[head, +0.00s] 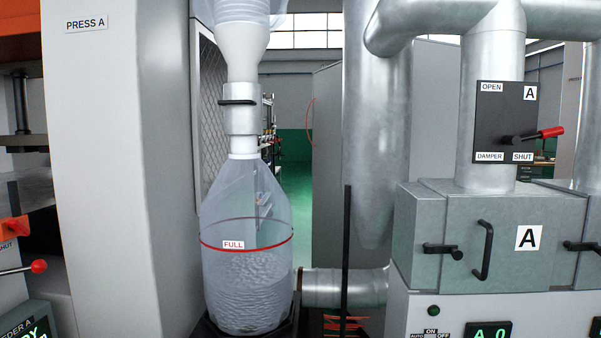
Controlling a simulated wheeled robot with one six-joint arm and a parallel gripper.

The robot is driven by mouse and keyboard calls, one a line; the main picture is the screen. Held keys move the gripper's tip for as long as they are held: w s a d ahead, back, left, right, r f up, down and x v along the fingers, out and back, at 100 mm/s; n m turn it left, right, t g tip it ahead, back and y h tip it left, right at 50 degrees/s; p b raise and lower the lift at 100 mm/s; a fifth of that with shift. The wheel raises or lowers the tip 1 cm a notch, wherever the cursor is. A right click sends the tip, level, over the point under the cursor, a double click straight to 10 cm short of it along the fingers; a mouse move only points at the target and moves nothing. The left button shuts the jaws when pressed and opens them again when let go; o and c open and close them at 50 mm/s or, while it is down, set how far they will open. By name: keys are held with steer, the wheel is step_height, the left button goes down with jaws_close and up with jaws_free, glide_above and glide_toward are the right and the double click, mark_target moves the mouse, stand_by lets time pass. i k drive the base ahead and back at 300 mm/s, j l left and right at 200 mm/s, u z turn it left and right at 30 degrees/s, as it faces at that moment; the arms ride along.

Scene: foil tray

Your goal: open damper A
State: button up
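The damper A plate (493,113) is a dark panel on the vertical metal duct at the right of the head view. It carries labels OPEN at top left, DAMPER at bottom left, SHUT at bottom right, and a white A. Its lever (537,136) has a black arm and a red grip. The lever points right and slightly up from its pivot, just above the SHUT label. My gripper is not in the head view.
Below the damper is a grey box (510,272) with black handles and an A label. A clear bag (247,275) labelled FULL hangs left of centre, holding grey material. A press cabinet (95,150) labelled PRESS A stands at left. Green floor shows between.

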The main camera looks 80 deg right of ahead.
mark_target(506, 140)
steer(key=z, duration=4.05)
